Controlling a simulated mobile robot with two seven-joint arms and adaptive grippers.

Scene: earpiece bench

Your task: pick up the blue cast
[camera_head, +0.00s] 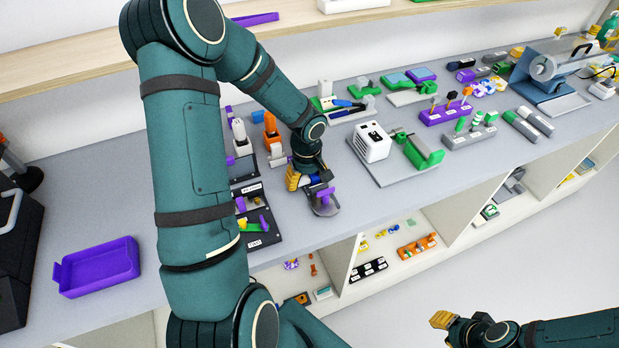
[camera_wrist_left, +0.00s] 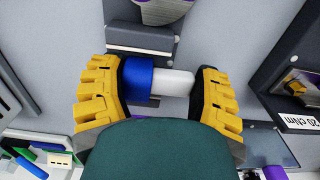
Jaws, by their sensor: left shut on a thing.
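The blue cast (camera_wrist_left: 152,78) shows in the left wrist view as a blue cylinder with a white cylindrical part (camera_wrist_left: 178,83) on its right. It lies across the space between the yellow fingers of my left gripper (camera_wrist_left: 165,92), which is shut on it. In the head view my left gripper (camera_head: 308,182) is low over the front part of the bench, beside a purple and grey fixture (camera_head: 324,200); the blue cast cannot be made out there. My right gripper (camera_head: 447,321) is at the lower right, away from the bench, and its opening cannot be judged.
The grey bench (camera_head: 190,262) has a purple tray (camera_head: 97,268) at the left. A white box (camera_head: 371,142) on a grey plate stands to the right of my left gripper. Black fixtures (camera_head: 262,225) stand close on its left. Open shelves lie below the bench's front edge.

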